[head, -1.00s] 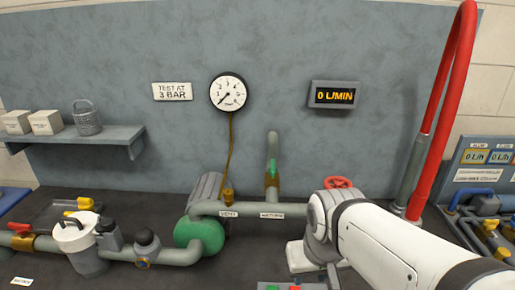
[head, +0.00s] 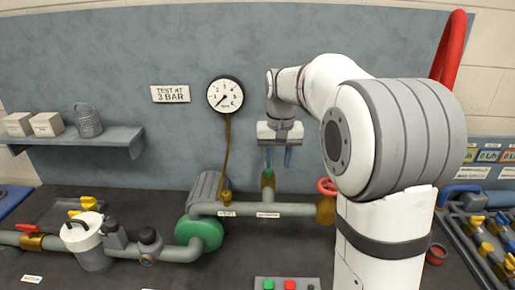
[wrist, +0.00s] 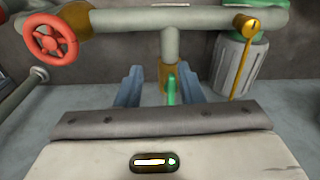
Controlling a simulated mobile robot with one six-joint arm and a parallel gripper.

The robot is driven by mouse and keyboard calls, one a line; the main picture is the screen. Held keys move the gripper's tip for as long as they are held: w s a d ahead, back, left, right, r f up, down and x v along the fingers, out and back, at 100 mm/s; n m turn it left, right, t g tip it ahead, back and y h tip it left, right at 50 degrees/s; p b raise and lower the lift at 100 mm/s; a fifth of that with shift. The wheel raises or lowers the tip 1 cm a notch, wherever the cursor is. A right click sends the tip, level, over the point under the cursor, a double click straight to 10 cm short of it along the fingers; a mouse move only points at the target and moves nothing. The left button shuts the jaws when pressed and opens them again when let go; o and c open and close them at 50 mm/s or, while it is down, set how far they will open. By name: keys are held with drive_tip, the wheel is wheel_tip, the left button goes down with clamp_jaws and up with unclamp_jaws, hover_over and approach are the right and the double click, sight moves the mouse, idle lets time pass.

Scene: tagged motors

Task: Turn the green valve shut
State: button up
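The green valve is a small green lever (head: 268,175) on a brass body on the upright pipe, below the gauge at the panel. In the wrist view the green lever (wrist: 171,88) stands in front of the brass body (wrist: 167,72). My gripper (head: 278,158) hangs just above the valve, fingers pointing down. It is open. In the wrist view its two blue-grey fingers (wrist: 159,85) are on either side of the lever, apart from it, with the lever nearer the right finger. The pipe's upper end is hidden behind my gripper in the head view.
A red handwheel (head: 327,187) sits right of the valve; it also shows in the wrist view (wrist: 50,40). A green round pump (head: 203,233) and grey pipe (head: 250,209) lie below. The gauge (head: 225,95) needle points low left.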

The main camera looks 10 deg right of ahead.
drive_tip(key=shift+m+g, duration=0.4)
drive_tip(key=w, duration=0.3)
drive_tip(key=w+p, duration=0.1)
drive_tip(key=w, duration=0.3)
drive_tip(key=w+p, duration=0.1)
drive_tip(key=w, duration=0.2)
drive_tip(key=shift+w+f, duration=0.35)
drive_tip(key=shift+w, duration=0.05)
drive_tip(key=shift+w+f, duration=0.15)
drive_tip(key=shift+f, duration=0.1)
wheel_tip(320, 180, down, 7)
drive_tip(key=shift+f+p, duration=0.15)
drive_tip(key=shift+p, duration=0.35)
drive_tip(key=shift+c, duration=0.5)
